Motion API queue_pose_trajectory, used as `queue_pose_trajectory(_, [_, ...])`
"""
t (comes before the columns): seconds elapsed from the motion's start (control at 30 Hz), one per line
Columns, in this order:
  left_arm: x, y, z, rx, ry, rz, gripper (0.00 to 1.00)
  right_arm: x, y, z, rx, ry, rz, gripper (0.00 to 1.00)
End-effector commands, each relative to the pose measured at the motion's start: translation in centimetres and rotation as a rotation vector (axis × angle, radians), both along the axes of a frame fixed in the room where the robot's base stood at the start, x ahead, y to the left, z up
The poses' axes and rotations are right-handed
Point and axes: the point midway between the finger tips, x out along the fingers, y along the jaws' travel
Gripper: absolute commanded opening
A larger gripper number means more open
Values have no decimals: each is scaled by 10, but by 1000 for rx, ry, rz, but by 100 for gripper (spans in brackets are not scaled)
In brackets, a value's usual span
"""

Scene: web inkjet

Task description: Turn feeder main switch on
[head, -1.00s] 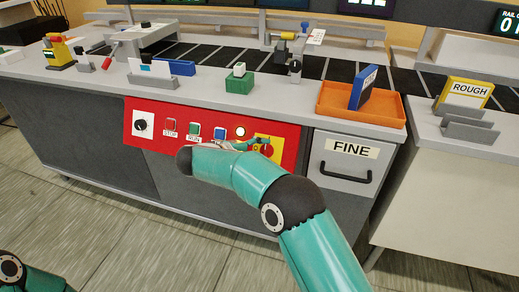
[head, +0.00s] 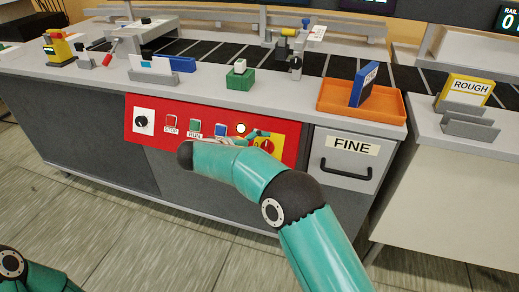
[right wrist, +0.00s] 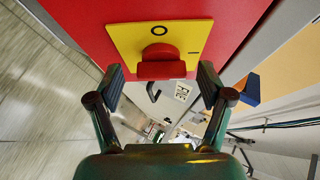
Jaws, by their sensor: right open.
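The feeder main switch is a red rotary knob (right wrist: 160,64) on a yellow plate (right wrist: 190,40) marked "O". It sits at the right end of the red control panel (head: 285,130), and its knob also shows in the head view (head: 267,146). My right gripper (right wrist: 160,84) is open, with one finger on each side of the knob in the right wrist view. Gaps show between knob and fingers; I cannot tell how deep the fingers reach. In the head view the right gripper (head: 258,136) is beside the switch, partly hidden by my arm. My left gripper is out of view.
The panel also has a black dial (head: 141,121), a red STOP button (head: 171,122), a green RUN button (head: 194,128), a blue button (head: 221,130) and a round pale lamp (head: 241,128). The FINE drawer (head: 345,165) with its handle is just right. Floor in front is clear.

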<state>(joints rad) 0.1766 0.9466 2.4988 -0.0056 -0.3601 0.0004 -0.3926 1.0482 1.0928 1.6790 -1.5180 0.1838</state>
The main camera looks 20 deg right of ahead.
Motion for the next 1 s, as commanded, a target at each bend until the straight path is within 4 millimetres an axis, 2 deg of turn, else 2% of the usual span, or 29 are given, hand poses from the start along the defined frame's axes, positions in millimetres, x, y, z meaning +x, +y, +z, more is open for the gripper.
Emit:
queue_pose_trajectory(0.17, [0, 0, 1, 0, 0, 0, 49, -1, 4, 2, -1, 0, 0, 79])
queue_pose_trajectory(0.27, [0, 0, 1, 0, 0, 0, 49, -5, 12, 7, -1, -2, 2, 79])
queue_pose_trajectory(0.7, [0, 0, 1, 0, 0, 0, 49, -34, 81, 40, 0, -1, 3, 79])
queue_pose_trajectory(0.83, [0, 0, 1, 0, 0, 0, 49, -39, 94, 47, 1, -1, 1, 79])
queue_pose_trajectory(1.0, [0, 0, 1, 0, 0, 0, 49, -43, 99, 50, 0, 1, 0, 79])
